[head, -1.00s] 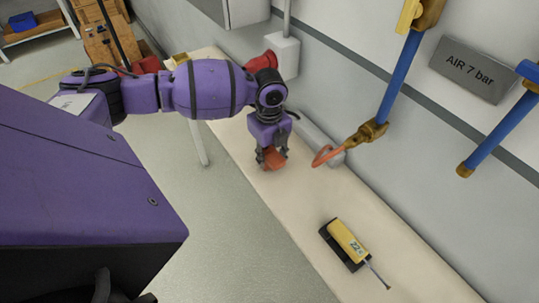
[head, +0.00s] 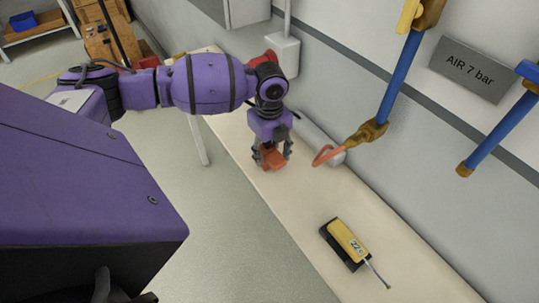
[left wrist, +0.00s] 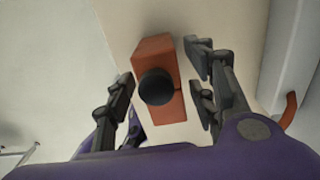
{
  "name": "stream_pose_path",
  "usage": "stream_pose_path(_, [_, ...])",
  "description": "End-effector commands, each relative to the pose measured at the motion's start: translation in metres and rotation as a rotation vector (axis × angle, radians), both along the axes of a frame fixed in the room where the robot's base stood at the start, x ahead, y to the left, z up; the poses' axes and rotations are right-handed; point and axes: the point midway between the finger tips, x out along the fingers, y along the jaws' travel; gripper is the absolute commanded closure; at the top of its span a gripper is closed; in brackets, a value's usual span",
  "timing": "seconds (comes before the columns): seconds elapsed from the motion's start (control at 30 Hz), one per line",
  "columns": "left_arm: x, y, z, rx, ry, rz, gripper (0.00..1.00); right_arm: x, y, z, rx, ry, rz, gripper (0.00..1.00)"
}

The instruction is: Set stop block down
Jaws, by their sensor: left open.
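The stop block (head: 275,159) is a small orange-red block, and it stands on the pale bench top (head: 315,212) near its front edge. In the left wrist view the block (left wrist: 152,52) shows a round black knob (left wrist: 156,87) on the side facing the camera. My left gripper (head: 272,157) is over the block with its fingers apart, one on each side. In the left wrist view the left gripper (left wrist: 165,95) shows gaps between the fingers and the block. My right gripper is not in view.
A yellow device on a black base (head: 346,243) lies further along the bench. A grey cylinder (head: 318,140) lies along the wall. The bench between hook and device is clear.

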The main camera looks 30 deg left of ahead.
Motion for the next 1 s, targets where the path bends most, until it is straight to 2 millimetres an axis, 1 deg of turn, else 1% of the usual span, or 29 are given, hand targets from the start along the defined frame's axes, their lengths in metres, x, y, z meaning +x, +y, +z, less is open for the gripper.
stream_pose_path(0.03, [0.002,0.0,0.012,0.001,-0.006,0.0,0.49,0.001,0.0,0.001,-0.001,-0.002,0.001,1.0])
stream_pose_path(0.3, [0.002,0.0,0.07,0.001,-0.006,0.0,0.49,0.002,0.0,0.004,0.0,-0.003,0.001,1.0])
stream_pose_path(0.4, [0.001,0.0,0.087,0.001,-0.004,-0.001,0.49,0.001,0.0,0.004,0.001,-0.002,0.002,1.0])
stream_pose_path(0.5, [0.001,0.0,0.098,0.0,-0.002,0.0,0.49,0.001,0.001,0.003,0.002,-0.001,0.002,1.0])
stream_pose_path(0.67, [0.001,0.0,0.106,0.001,-0.001,0.0,0.49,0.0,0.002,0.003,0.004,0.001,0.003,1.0])
stream_pose_path(1.0, [0.0,0.0,0.106,0.0,0.0,0.0,0.49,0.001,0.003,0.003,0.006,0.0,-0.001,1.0])
